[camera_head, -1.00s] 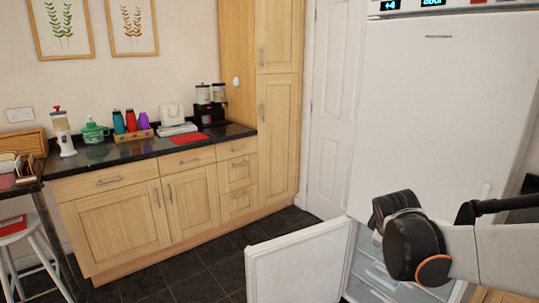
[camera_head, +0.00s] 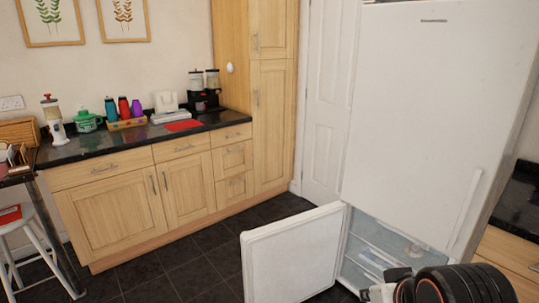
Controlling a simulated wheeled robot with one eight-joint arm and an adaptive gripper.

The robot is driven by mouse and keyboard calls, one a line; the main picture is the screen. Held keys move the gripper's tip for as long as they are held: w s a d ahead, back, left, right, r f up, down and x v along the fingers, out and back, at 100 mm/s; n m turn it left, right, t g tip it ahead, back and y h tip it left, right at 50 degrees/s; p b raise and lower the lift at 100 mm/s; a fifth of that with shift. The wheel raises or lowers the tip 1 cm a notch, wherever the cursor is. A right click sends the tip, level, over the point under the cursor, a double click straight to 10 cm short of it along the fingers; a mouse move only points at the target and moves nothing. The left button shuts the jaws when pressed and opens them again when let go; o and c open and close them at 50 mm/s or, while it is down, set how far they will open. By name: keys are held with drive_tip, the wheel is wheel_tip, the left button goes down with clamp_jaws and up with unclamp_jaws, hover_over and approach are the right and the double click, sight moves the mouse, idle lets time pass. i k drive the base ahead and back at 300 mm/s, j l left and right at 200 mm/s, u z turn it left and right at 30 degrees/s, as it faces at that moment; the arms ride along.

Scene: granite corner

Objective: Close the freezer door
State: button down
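The white fridge-freezer (camera_head: 425,110) stands at the right, with its tall upper door shut. The freezer door (camera_head: 293,254) below stands wide open, swung out to the left from the lower compartment. Clear drawers (camera_head: 373,252) show inside the freezer compartment (camera_head: 395,243). My arm is at the bottom right, in front of the compartment's lower right part. It is right of the open door and appears apart from it. My gripper's fingertips are not visible, so its state is hidden.
Wooden cabinets (camera_head: 120,208) with a black countertop (camera_head: 90,150) run along the left wall. A white stool (camera_head: 30,245) stands at the far left. The dark tiled floor (camera_head: 190,262) is clear between the cabinets and the freezer door. Another counter (camera_head: 518,205) lies right of the fridge.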

sight(294, 258)
drive_tip(key=j+z, duration=0.1)
drive_tip(key=z, duration=0.7)
drive_tip(key=i+j+z, duration=0.15)
drive_tip(key=j+z, duration=0.25)
drive_tip(key=j, duration=0.2)
drive_tip(key=j+z, duration=0.35)
drive_tip(key=j, duration=0.25)
drive_tip(key=j+z, duration=0.4)
drive_tip(key=j, duration=0.65)
drive_tip(key=k+j, duration=0.15)
drive_tip(key=j, duration=0.3)
drive_tip(key=j+z, duration=0.1)
drive_tip(key=j, duration=0.3)
drive_tip(key=k+j, duration=0.15)
drive_tip(key=j, duration=0.3)
drive_tip(key=k+j+z, duration=0.1)
drive_tip(key=j, duration=0.3)
drive_tip(key=k+j, duration=0.1)
drive_tip(key=j, duration=0.3)
drive_tip(key=k+j, duration=0.1)
drive_tip(key=j, duration=0.3)
drive_tip(key=k+j+z, duration=0.1)
drive_tip(key=j, duration=0.35)
drive_tip(key=k+l, duration=0.2)
drive_tip(key=l, duration=0.2)
drive_tip(key=k+l, duration=0.25)
drive_tip(key=l, duration=0.1)
